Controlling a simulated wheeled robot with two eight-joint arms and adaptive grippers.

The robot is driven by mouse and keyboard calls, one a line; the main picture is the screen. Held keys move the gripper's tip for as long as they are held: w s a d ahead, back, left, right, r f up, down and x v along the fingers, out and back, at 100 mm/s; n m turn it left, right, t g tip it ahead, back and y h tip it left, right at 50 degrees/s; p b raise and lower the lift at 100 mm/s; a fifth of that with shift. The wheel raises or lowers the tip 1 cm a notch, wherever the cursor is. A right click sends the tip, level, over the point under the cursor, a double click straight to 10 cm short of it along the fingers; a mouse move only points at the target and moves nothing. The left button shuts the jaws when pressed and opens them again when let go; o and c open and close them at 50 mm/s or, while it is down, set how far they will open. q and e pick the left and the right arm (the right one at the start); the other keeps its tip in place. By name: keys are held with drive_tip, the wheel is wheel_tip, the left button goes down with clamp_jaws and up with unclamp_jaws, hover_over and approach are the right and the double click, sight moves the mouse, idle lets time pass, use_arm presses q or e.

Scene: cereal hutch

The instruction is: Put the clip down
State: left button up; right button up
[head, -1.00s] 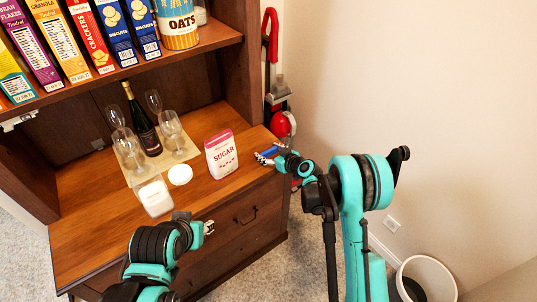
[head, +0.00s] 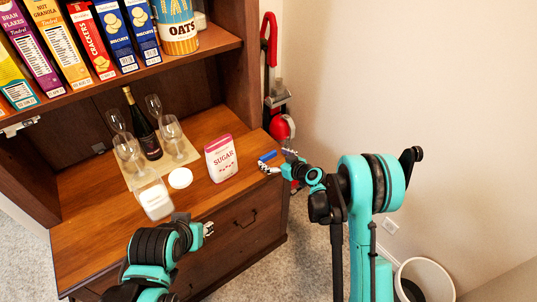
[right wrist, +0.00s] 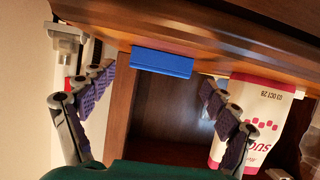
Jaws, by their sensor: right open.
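The blue clip (head: 267,156) lies at the right end of the wooden counter, right of the sugar bag. In the right wrist view the clip (right wrist: 162,62) shows at the counter's edge, between and beyond my spread fingers. My right gripper (head: 279,161) is open and empty, just to the right of the clip; its fingers (right wrist: 157,88) stand wide apart. My left gripper (head: 208,229) is at the front of the counter, too small to tell if open.
The sugar bag (head: 221,158) stands on the counter (head: 92,215). A white canister (head: 155,200), a round white lid (head: 180,178), a dark bottle (head: 148,138) and several glasses are to its left. Cereal boxes (head: 75,52) fill the shelf above. A red vacuum (head: 281,127) stands behind.

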drive_tip(key=s+d+r+m+g+h+p, duration=0.15)
drive_tip(key=s+d+r, duration=0.25)
drive_tip(key=s+r, duration=0.4)
drive_tip(key=s+d+r+m+g+h, duration=0.15)
drive_tip(key=s+d+r, duration=0.25)
drive_tip(key=s+r, duration=0.45)
drive_tip(key=s+d+m+h, duration=0.2)
drive_tip(key=s+d, duration=0.2)
drive_tip(key=s, duration=0.6)
drive_tip(key=s+d+m+g+h, duration=0.1)
drive_tip(key=s+d+m+h, duration=0.1)
drive_tip(key=s, duration=0.8)
drive_tip(key=shift+s+d+h, duration=0.2)
drive_tip(key=shift+d+h, duration=0.3)
drive_tip(key=shift+d, duration=0.35)
